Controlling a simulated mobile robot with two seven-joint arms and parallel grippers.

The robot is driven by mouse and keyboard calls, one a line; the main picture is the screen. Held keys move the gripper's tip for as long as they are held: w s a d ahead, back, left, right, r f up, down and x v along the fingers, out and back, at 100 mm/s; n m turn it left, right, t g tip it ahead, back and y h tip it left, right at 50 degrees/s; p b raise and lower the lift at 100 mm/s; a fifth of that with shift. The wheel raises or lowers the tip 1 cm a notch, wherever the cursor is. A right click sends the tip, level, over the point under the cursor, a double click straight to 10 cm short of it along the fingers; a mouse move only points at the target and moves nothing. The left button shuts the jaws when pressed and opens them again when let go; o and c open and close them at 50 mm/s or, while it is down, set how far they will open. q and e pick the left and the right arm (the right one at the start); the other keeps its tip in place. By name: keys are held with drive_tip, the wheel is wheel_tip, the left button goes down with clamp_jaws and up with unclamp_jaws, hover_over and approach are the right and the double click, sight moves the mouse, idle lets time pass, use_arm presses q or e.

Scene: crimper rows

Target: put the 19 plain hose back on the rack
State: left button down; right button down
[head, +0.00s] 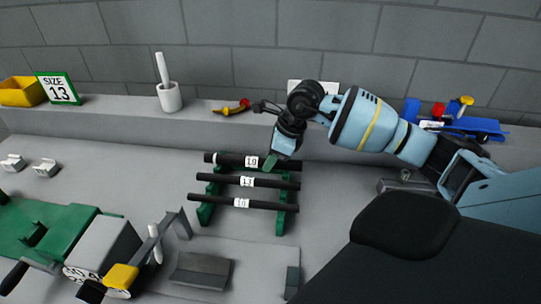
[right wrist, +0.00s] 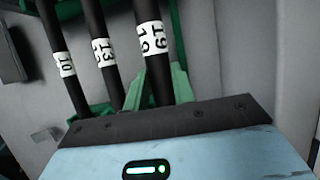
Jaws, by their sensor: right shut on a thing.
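The hose marked 19 (head: 230,159) is a plain black tube with a white label, lying crosswise at the back of the green rack (head: 204,213). My right gripper (head: 271,162) is shut on it, just right of the label. I cannot tell whether the hose rests in the rack or hangs slightly above it. Hoses marked 13 (head: 222,180) and 10 (head: 219,201) lie across the rack in front. In the right wrist view, hose 19 (right wrist: 150,15) runs down to my gripper, with the other two beside it on the left. My left gripper is not in view.
A green and grey machine (head: 105,245) stands at front left. The back ledge (head: 120,112) holds a yellow bin (head: 21,92), a size 13 sign (head: 59,88), a white cup (head: 169,98), a red and yellow tool (head: 232,107) and a blue tray (head: 470,127).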

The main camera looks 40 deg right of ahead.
drive_tip(key=c, duration=1.1)
unclamp_jaws()
drive_tip(key=shift+v, duration=3.9)
